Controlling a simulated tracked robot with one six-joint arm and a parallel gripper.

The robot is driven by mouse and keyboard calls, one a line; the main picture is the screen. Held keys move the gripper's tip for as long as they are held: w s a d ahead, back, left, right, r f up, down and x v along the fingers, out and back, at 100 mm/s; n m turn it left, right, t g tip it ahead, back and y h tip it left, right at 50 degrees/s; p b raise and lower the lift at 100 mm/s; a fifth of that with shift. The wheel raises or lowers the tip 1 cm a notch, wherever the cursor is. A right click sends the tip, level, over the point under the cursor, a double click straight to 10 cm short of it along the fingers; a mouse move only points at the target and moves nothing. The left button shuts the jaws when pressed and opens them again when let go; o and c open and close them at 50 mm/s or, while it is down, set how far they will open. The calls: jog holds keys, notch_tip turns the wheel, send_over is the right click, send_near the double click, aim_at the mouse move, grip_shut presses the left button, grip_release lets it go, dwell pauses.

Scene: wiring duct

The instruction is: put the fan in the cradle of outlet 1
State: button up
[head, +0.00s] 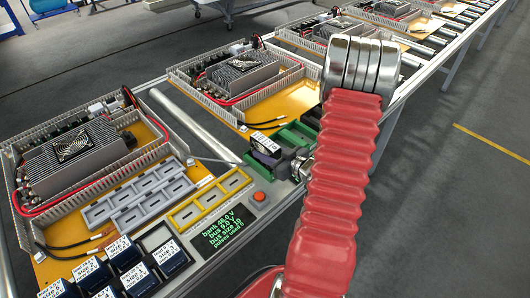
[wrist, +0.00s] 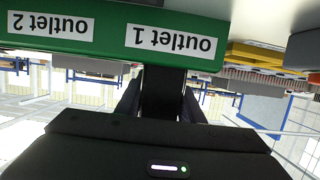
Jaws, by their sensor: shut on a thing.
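My gripper (wrist: 160,108) is shut on a dark block, the fan as far as I can tell (wrist: 163,92); only a narrow part shows between the fingers. The green outlet block (wrist: 110,33) is upside down in the wrist view, right by the fan, with white labels "outlet 1" and "outlet 2". The fan's far end is hidden at outlet 1's side of it, so I cannot tell whether it is seated in a cradle.
A grey slotted tray (head: 140,197) and a yellow one (head: 212,199) lie near a red button (head: 259,197) and a display (head: 226,231). Several labelled dark blocks (head: 128,257) stand in front.

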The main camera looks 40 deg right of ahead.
jog(key=o, duration=1.3)
jog(key=shift+r, duration=0.1)
jog(key=v, duration=1.2)
jog(key=shift+a, duration=0.1)
